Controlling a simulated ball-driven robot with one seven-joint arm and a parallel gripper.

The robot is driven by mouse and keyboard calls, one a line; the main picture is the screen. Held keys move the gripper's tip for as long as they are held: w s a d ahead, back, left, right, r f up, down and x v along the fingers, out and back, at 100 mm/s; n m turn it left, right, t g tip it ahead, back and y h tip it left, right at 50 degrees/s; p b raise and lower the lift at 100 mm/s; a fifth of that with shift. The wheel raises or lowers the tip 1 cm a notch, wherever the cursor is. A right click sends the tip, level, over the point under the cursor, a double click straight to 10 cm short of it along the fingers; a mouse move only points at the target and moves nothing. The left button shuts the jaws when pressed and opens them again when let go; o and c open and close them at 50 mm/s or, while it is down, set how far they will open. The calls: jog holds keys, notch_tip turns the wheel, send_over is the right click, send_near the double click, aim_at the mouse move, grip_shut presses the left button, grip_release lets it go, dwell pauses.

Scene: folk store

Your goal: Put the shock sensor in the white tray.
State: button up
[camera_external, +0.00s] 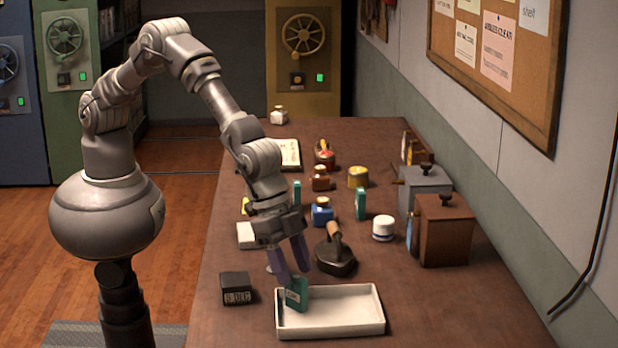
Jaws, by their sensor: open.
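The white tray (355,326) lies on the near part of the table. A small teal box with a pale label (297,295), which looks like the shock sensor, stands slightly tilted at the tray's left end, inside its rim as far as I can tell. My gripper (293,274) points down just above it. Its two purple fingers are apart, with the top of the teal box right at their tips. The fingers partly cover the box's top, and whether they touch it cannot be told.
A black block (237,289) stands left of the tray. A dark iron-like tool with a wooden handle (335,257) is behind the tray. Another teal box (360,203), a white jar (383,228) and a brown box (443,232) stand farther back. The table right of the tray is clear.

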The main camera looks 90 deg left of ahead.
jog(key=p+v, duration=0.2)
jog(key=v, duration=0.7)
jog(key=w+a+r+n+t, duration=0.15)
jog(key=w+a+r, duration=0.35)
jog(key=r, duration=0.5)
jog(key=w+a+r+n+t, duration=0.1)
jog(key=w+a+r+t, duration=0.1)
jog(key=a+r, duration=0.7)
jog(key=w+a+r+n+t, duration=0.2)
jog(key=w+a+r, duration=0.25)
jog(key=r, duration=0.65)
jog(key=s+a+r+n+t+y, duration=0.1)
jog(key=s+a+r+t, duration=0.1)
jog(key=s+a+r, duration=0.3)
jog(key=s+a+r+n+t+y, duration=0.1)
jog(key=s+a+r, duration=0.4)
jog(key=a+r, duration=0.7)
jog(key=s+a+r+n+t+y, duration=0.1)
jog(key=s+a+r+n+t, duration=0.1)
jog(key=s+a+r, duration=0.3)
jog(key=a+r+t, duration=0.1)
jog(key=a+r, duration=0.2)
jog(key=r, duration=0.3)
jog(key=shift+s+a+r+t, duration=0.2)
jog(key=shift+r+t, duration=0.15)
jog(key=shift+n+b, duration=0.25)
jog(key=shift+b, duration=0.05)
